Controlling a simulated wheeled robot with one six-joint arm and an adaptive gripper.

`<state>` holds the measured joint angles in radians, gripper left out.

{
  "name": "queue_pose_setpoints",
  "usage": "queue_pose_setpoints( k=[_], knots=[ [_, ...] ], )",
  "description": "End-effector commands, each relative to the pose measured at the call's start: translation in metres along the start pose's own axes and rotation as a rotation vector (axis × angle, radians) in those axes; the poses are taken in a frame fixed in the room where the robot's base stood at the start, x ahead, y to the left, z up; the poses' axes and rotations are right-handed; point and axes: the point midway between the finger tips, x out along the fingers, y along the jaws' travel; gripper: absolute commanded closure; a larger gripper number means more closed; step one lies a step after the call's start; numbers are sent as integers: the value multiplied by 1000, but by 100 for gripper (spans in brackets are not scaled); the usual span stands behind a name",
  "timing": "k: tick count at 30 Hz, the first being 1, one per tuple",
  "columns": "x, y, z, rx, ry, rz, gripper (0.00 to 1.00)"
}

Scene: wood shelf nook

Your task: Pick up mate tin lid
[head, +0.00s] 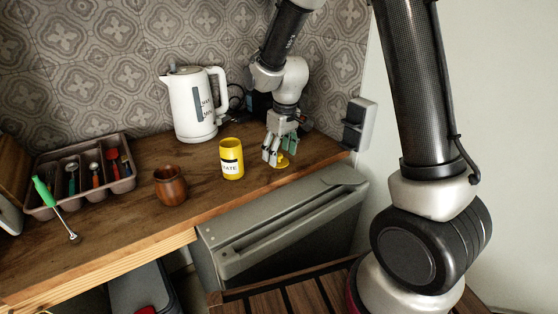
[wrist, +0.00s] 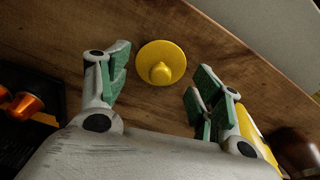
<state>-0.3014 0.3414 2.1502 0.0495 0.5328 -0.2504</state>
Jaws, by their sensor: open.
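The mate tin lid (wrist: 160,60) is a round yellow disc with a knob, lying on the wooden counter. In the wrist view it lies beyond and between the fingers of my gripper (wrist: 158,98), which is open with nothing held. In the head view the lid (head: 283,161) shows partly at the fingertips of my gripper (head: 271,157), close above the counter. The yellow mate tin (head: 231,160) stands upright just left of my gripper, its top seemingly uncovered. Part of the tin (wrist: 256,135) shows at the right in the wrist view.
A wooden cup (head: 170,187) stands left of the tin. A white kettle (head: 190,110) stands behind it. A utensil tray (head: 125,184) is at the left. The counter's front edge (head: 240,195) runs close to the lid. A dark item with orange capsules (wrist: 28,105) sits left in the wrist view.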

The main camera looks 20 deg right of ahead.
Motion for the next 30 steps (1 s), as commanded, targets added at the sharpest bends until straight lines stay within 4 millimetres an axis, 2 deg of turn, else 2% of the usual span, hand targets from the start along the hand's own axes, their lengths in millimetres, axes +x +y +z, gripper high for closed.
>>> queue_pose_setpoints(
  k=[3,10,11,16,21,23,30],
  knots=[
    [11,0,0,0,-1,0,35],
    [13,0,0,0,1,0,35],
    [13,0,0,0,1,0,38],
    [13,0,0,0,1,0,69],
    [13,0,0,0,0,0,89],
    [13,0,0,0,0,0,93],
    [14,0,1,0,-2,0,94]
  ],
)
